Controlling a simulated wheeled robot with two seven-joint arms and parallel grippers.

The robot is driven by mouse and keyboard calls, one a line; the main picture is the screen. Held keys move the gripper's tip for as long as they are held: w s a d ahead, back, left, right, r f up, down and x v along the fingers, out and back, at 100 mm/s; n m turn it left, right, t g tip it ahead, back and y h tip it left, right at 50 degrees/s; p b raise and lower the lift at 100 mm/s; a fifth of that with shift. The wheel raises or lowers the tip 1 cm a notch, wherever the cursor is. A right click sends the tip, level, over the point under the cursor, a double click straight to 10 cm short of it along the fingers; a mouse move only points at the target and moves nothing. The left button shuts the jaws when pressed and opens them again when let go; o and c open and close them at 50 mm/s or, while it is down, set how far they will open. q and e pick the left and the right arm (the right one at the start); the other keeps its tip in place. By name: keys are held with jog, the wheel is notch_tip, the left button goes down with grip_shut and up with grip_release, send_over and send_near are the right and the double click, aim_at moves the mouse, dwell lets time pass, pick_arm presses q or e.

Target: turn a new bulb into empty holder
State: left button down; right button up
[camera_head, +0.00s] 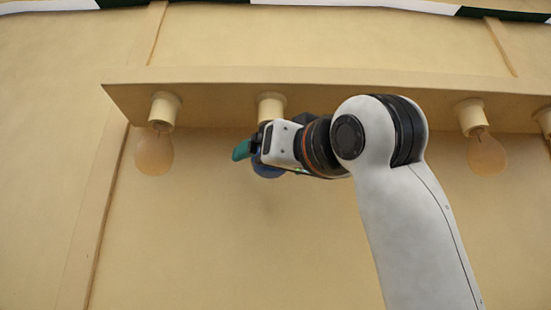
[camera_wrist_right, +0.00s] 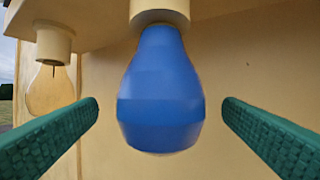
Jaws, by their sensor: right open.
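A blue bulb (camera_wrist_right: 160,90) hangs upright, wide end down, below a cream holder (camera_wrist_right: 160,11) in the right wrist view. Its neck meets the holder's lower rim; how far it sits inside is hidden. In the head view, the same holder (camera_head: 271,105) is second from left, and only a small part of the blue bulb (camera_head: 268,171) shows behind my gripper. My right gripper (camera_head: 243,150) has teal fingers and is open. In the wrist view its fingers stand on both sides of the bulb, with a gap at each side. My left gripper is not in view.
The holders hang under a cream ledge (camera_head: 210,90) on a cream wall. Clear bulbs hang at the left (camera_head: 154,153) and right (camera_head: 486,154); another holder (camera_head: 543,120) is cut off at the right edge. The wall below the ledge is clear at left.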

jog(key=shift+a, duration=0.1)
dwell(0.3)
jog(key=m+t+h, duration=0.1)
jog(key=m+h, duration=0.1)
jog(key=h, duration=0.2)
jog(key=shift+a, duration=0.1)
jog(key=m+h, duration=0.1)
jog(key=m+t+h, duration=0.1)
jog(key=h, duration=0.1)
jog(key=m+h, duration=0.1)
jog(key=h, duration=0.1)
jog(key=shift+s+a+r, duration=0.1)
jog(key=shift+a, duration=0.25)
jog(key=m+h, duration=0.1)
jog(key=m+h+p, duration=0.1)
jog(key=h, duration=0.1)
jog(key=m+h, duration=0.1)
jog(key=h, duration=0.1)
jog(key=shift+a+r, duration=0.1)
jog(key=shift+a, duration=0.2)
jog(key=m+g+h+p, duration=0.1)
jog(key=m+h, duration=0.1)
jog(key=h, duration=0.1)
jog(key=shift+h+p, duration=0.3)
jog(key=shift+h, duration=0.1)
jog(key=shift+f+m+g+h, duration=0.2)
jog(key=shift+m+g+h, duration=0.1)
jog(key=shift+g+h, duration=0.2)
jog(key=shift+w+d, duration=0.1)
jog(key=shift+w, duration=0.1)
